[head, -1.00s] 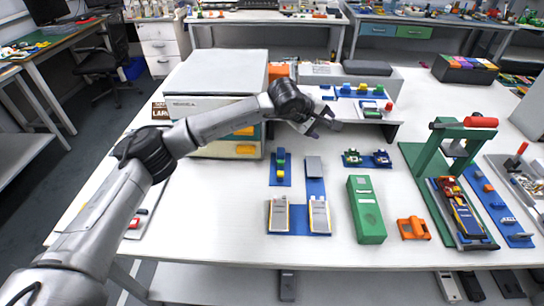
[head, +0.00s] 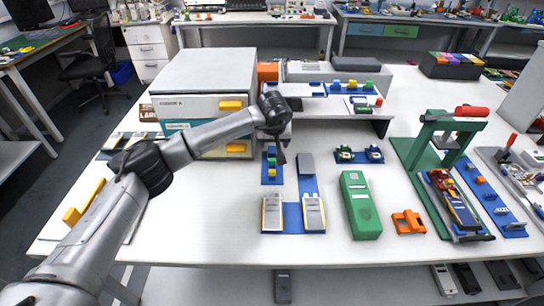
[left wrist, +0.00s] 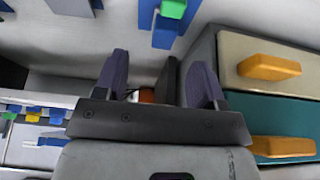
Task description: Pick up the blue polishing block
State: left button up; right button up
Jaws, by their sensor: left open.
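A small blue block (head: 271,151) stands at the far end of a narrow blue mat (head: 266,181), in line with a green and a yellow block. In the left wrist view, a blue block (left wrist: 166,22) and a green block (left wrist: 173,8) show at the top edge. Another blue block (head: 336,84) sits on the raised shelf, beside a yellow and a green one. I cannot tell which blue block is the polishing block. My left gripper (head: 280,155) is open and empty, pointing down close beside the narrow mat. Its two fingers (left wrist: 158,75) are apart in the left wrist view.
The drawer cabinet (head: 203,79) with yellow handles stands left of my gripper. The raised shelf (head: 340,107) is to the right and behind. A green case (head: 360,205) and an orange part (head: 408,223) lie farther right.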

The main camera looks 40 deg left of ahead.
aim_at(272, 149)
pick_arm(q)
jog(key=shift+x, duration=1)
jog(key=b+x, duration=0.2)
jog(key=x, duration=0.2)
jog(key=shift+s+a+r+b, duration=0.15)
jog(key=shift+a+b, duration=0.1)
jog(key=shift+b, duration=0.15)
jog(key=shift+w+a+f, duration=0.2)
jog(key=shift+w+f, duration=0.1)
jog(key=shift+f, duration=0.35)
jog(key=c, duration=1.1)
notch_tip(272, 149, up, 4)
jog(key=shift+r+p, duration=0.25)
jog(key=shift+p, duration=0.75)
jog(key=shift+d+r+p, duration=0.6)
jog(key=shift+d+r, duration=0.5)
jog(key=shift+d, duration=0.85)
jog(key=shift+d+r+p, duration=0.65)
jog(key=shift+d+r, duration=0.4)
jog(key=shift+d, duration=0.95)
jog(key=shift+d+r+p, duration=0.6)
jog(key=shift+d+r, duration=0.5)
jog(key=shift+d, duration=0.85)
